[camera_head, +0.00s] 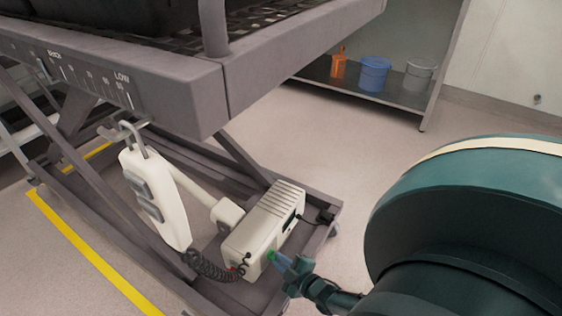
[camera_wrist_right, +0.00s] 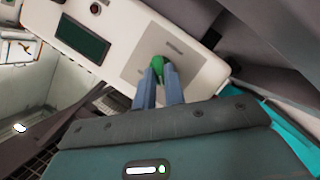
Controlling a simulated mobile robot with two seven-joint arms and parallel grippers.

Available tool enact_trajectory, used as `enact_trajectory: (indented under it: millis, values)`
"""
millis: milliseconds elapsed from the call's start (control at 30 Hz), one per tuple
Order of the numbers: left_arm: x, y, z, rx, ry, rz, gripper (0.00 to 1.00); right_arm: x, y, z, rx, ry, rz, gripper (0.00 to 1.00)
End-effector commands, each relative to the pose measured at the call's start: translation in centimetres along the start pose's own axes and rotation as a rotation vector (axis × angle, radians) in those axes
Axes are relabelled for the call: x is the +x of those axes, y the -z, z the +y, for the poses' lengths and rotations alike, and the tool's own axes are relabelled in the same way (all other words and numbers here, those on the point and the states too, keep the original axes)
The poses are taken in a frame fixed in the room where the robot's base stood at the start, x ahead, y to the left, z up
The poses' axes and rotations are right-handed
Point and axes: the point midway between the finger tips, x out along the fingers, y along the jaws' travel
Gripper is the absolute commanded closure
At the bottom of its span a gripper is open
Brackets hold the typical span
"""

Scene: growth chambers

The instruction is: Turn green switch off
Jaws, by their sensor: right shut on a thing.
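The green switch (camera_wrist_right: 157,63) sits on the end panel of a white control box (camera_wrist_right: 205,75). In the head view the switch (camera_head: 271,255) shows as a small green spot on the white box (camera_head: 262,225), which sits low on the lift table's base. My right gripper (camera_wrist_right: 164,76) reaches the panel with its two blue-grey fingers close together, shut on the green switch. In the head view my right gripper (camera_head: 283,264) points at the box from the right. The fingers partly cover the switch, and its exact angle is hard to tell. My left gripper is not in view.
A grey lift table (camera_head: 175,95) with a scale rises above the box. A shelf at the back holds a blue bucket (camera_head: 374,74), a grey bucket (camera_head: 419,74) and an orange bottle (camera_head: 338,64).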

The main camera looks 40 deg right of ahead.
Motion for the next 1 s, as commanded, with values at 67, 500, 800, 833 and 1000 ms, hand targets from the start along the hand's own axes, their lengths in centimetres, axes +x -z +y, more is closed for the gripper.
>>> enact_trajectory:
  millis: [67,500,800,833,1000]
  values:
    - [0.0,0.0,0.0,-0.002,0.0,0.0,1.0,0.0,0.0,-0.1,-0.005,0.001,0.0,1.0]
    - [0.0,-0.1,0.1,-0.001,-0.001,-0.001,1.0,0.1,0.1,0.0,-0.003,0.0,0.001,0.74]
    - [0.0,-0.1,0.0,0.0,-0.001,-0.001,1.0,0.0,0.1,0.0,-0.002,0.0,0.001,0.67]
    - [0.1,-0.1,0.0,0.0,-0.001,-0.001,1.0,0.0,0.1,0.0,-0.002,0.0,0.001,0.67]
    - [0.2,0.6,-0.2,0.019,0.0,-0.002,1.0,-1.7,0.1,0.1,-0.001,0.002,-0.002,0.67]
